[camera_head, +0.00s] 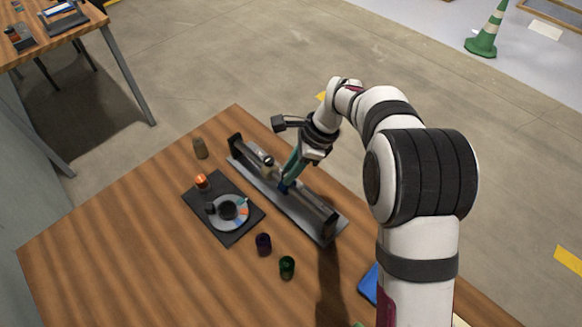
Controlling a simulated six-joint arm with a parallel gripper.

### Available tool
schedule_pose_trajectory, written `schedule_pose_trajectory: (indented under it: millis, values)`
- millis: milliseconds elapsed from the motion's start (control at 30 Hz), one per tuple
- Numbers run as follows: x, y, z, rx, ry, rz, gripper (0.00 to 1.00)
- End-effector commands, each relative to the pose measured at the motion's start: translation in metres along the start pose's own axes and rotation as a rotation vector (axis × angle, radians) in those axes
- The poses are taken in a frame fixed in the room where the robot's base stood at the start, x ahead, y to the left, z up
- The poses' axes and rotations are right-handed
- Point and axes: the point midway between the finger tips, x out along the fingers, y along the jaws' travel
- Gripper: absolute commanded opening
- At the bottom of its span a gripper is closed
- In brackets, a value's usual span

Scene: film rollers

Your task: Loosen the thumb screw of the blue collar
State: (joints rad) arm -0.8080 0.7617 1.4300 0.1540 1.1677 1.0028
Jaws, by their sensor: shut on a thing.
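The blue collar (284,188) sits on the shaft of the roller stand (318,225), near its middle. It is small and partly covered by my gripper. My gripper (287,179), with teal fingers, reaches down from above and to the right. Its fingertips are shut at the blue collar. The thumb screw cannot be made out, so which part of the collar is between the fingers cannot be told. A pale round piece with a dark part (268,163) is farther along the same shaft, toward the back left.
A dark tray (245,226) with a grey dial and an orange-topped piece (202,183) lies left of the stand. A brown cylinder (200,148), a dark purple cup (263,244) and a green cup (287,267) stand nearby. A blue item (369,285) lies at the right. The table's left front is clear.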

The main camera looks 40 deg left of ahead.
Motion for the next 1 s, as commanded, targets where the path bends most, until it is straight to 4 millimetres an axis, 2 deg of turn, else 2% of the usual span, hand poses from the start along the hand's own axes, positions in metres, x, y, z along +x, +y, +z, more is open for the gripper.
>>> schedule_pose_trajectory:
  millis: [367,1000]
  values:
    - [-0.0004,-0.0021,0.0002,-0.126,0.000,0.052,0.00]
    - [0.0008,-0.0071,0.0027,-0.677,0.000,0.279,0.00]
